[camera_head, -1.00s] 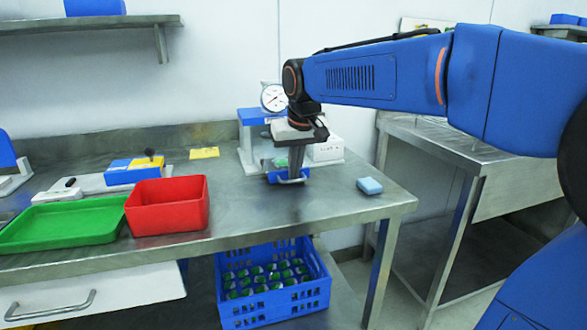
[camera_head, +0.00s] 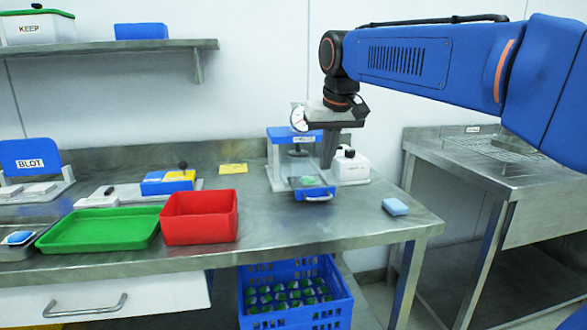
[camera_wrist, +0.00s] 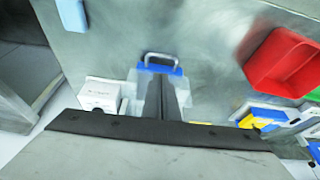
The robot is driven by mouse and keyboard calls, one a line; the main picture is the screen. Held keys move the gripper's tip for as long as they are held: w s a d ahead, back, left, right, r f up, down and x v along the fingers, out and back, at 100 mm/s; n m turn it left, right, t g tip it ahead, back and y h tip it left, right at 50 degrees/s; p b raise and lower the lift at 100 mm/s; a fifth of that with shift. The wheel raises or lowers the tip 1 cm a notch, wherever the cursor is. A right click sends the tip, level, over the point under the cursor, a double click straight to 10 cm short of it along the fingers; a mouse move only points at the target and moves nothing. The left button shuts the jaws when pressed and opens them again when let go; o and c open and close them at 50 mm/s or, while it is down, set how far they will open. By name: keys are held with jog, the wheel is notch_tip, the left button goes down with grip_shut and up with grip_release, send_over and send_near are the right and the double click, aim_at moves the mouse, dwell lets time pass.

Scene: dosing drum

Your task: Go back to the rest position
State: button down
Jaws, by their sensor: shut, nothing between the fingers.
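My gripper (camera_head: 326,166) is raised above the steel bench, empty, with its fingers together and pointing down. Just below and to its left is the bench device with a blue top (camera_head: 283,132) and a round dial (camera_head: 298,119). The gripper appears apart from the drawer.
A white box (camera_head: 351,168) stands right of the device. A blue sponge-like block (camera_head: 395,206) lies near the bench's right end. A red bin (camera_head: 199,217) and green tray (camera_head: 98,230) are at left. A blue crate (camera_head: 295,315) with several green-topped items sits below the bench.

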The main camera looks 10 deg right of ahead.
jog(key=s+d+f, duration=0.3)
jog(key=s+f, duration=0.9)
jog(key=s, duration=0.1)
jog(key=s+d+f, duration=0.3)
jog(key=s+f, duration=1)
jog(key=s, duration=0.1)
jog(key=shift+s+f+t, duration=0.3)
jog(key=shift+t, duration=0.1)
